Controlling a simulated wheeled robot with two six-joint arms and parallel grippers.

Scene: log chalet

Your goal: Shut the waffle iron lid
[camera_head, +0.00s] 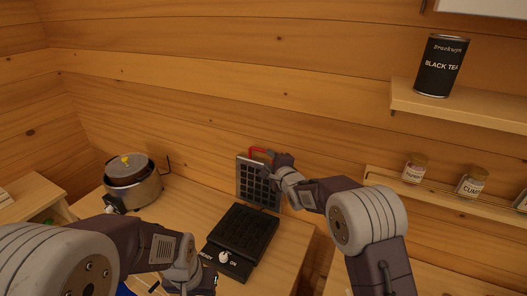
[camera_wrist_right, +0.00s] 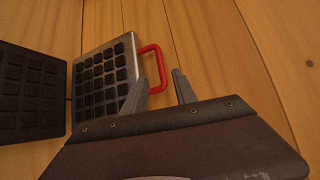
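The waffle iron stands on the wooden counter. Its dark gridded base (camera_head: 243,232) lies flat with a knob at the front, and its lid (camera_head: 252,186) stands upright behind, open. The lid's red handle (camera_head: 259,151) is at its top. In the right wrist view the lid (camera_wrist_right: 101,85), red handle (camera_wrist_right: 163,72) and base (camera_wrist_right: 30,92) also show. My right gripper (camera_head: 277,163) is beside the lid's upper right. In the wrist view its fingers (camera_wrist_right: 160,80) are apart, with the handle's outer bar showing between the tips; contact is unclear. My left gripper (camera_head: 186,284) is low, left of the base, its fingers unclear.
A round metal cooker (camera_head: 146,190) with a lid stands left on the counter (camera_head: 182,208). A black tea tin (camera_head: 441,66) is on the upper right shelf (camera_head: 465,108); spice jars (camera_head: 414,168) stand on the rack below. The wooden wall is close behind the lid.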

